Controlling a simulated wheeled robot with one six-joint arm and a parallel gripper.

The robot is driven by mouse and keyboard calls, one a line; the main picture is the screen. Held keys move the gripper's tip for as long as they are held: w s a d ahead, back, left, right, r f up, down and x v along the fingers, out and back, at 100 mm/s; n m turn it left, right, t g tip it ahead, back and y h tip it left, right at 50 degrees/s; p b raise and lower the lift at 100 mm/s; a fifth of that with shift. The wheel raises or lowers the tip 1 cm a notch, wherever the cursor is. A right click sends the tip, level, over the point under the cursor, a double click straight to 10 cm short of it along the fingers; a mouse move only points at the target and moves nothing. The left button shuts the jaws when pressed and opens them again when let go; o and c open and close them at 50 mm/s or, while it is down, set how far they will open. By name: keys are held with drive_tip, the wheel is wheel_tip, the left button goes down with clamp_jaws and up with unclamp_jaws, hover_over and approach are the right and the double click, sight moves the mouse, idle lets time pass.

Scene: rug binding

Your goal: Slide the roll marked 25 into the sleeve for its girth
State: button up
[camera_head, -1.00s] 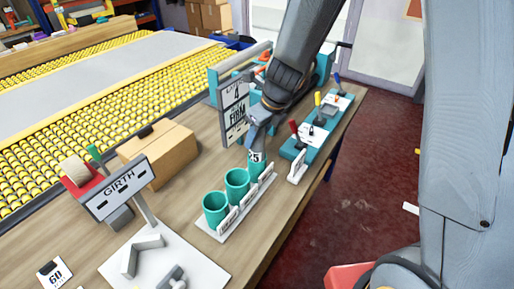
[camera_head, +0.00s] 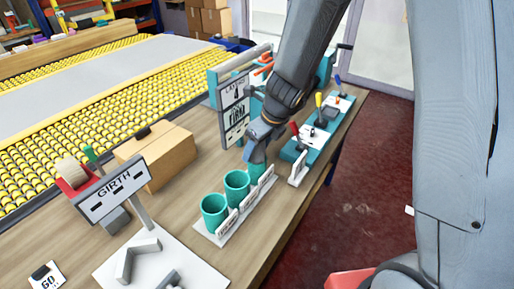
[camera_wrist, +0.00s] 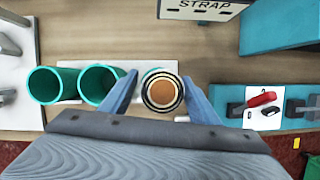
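The roll (camera_wrist: 162,92) shows end-on in the wrist view, with a dark rim and an orange-brown core. It stands in or over the third sleeve (camera_head: 257,170), the one farthest from the GIRTH sign; its 25 mark is hidden now. My gripper (camera_wrist: 160,78) has its two blue fingers either side of the roll, with a visible gap on the left side; it looks open around it. In the head view my gripper (camera_head: 256,152) is right above that sleeve. The two other teal sleeves, the near one (camera_head: 214,212) and the middle one (camera_head: 237,187), are empty.
A GIRTH sign (camera_head: 113,190) stands at the left on a white base. A cardboard box (camera_head: 160,155) is behind the sleeves. A teal block with coloured levers (camera_head: 313,135) and an upright sign board (camera_head: 234,105) stand farther along the bench.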

drive_tip(key=p+v, duration=0.3)
drive_tip(key=v, duration=0.8)
drive_tip(key=s+d+n+h, duration=0.1)
drive_tip(key=s+d+n, duration=0.5)
drive_tip(key=n, duration=0.7)
drive_tip(key=s+d+n+h, duration=0.2)
drive_tip(key=s+d+n, duration=0.4)
drive_tip(key=n, duration=0.8)
drive_tip(key=shift+s+g, duration=0.2)
drive_tip(key=shift+g, duration=0.2)
drive_tip(key=shift+d+f, duration=0.1)
wheel_tip(320, 180, down, 6)
drive_tip(key=b, duration=0.5)
drive_tip(key=shift+g+b, duration=0.35)
drive_tip(key=shift+g, duration=0.05)
drive_tip(key=shift+w, duration=0.1)
